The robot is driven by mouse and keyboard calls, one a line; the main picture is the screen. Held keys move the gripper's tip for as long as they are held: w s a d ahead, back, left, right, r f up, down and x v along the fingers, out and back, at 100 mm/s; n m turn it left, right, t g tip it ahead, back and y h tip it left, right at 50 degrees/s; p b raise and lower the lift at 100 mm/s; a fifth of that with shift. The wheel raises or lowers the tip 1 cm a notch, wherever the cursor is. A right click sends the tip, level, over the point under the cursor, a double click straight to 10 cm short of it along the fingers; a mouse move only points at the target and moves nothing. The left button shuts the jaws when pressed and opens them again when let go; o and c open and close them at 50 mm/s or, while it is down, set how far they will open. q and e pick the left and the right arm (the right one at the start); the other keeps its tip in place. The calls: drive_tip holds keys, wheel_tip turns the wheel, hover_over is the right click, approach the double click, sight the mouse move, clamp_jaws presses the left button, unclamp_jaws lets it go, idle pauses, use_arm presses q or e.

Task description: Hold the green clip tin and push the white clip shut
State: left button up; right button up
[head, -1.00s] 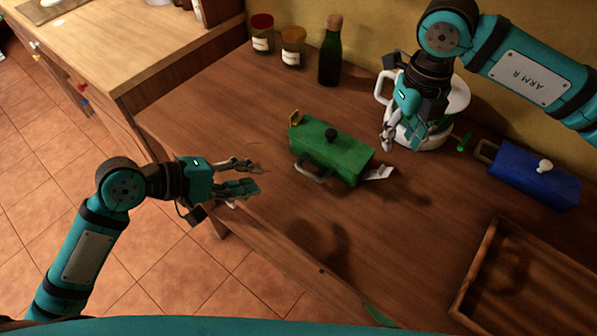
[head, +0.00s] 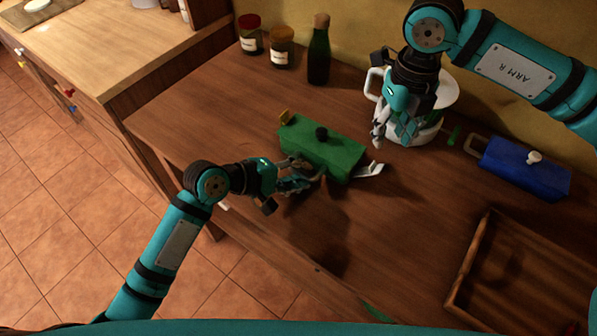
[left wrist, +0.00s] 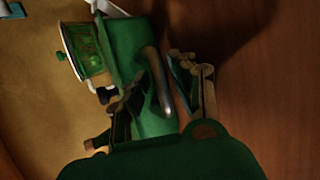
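The green clip tin (head: 335,152) stands on the brown counter, with a black knob on its lid and a grey handle on its near side. The white clip (head: 369,170) sticks out from its right end, swung open. A yellow clip (head: 285,117) is at its left end. My left gripper (head: 304,178) is at the tin's near side by the handle. In the left wrist view its fingers are apart, with the handle (left wrist: 157,80) between them. My right gripper (head: 379,134) hangs above the counter, right of the tin, in front of a white pot; its finger gap is unclear.
The white pot (head: 437,92) stands behind my right gripper. A blue tin (head: 524,168) is to the right, a wooden tray (head: 468,262) at the lower right. Two jars and a green bottle (head: 319,55) stand at the back. Counter in front of the tin is clear.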

use_arm(q)
clamp_jaws()
use_arm(e)
drive_tip(key=shift+c, duration=0.3)
drive_tip(key=shift+d, duration=0.1)
drive_tip(key=shift+c, duration=1.2)
drive_tip(key=shift+s+d+f+m, duration=0.15)
drive_tip(key=shift+d+m, duration=0.05)
drive_tip(key=shift+m, duration=0.35)
drive_tip(key=shift+s+d+f+m, duration=0.1)
drive_tip(key=shift+s+d+m, duration=0.1)
drive_tip(key=shift+m, duration=0.35)
drive_tip(key=c, duration=0.4)
drive_tip(key=shift+s+d+f+m, duration=0.25)
drive_tip(key=shift+d+m, duration=0.15)
drive_tip(key=shift+m, duration=0.6)
clamp_jaws()
drive_tip(key=shift+f, duration=4.1)
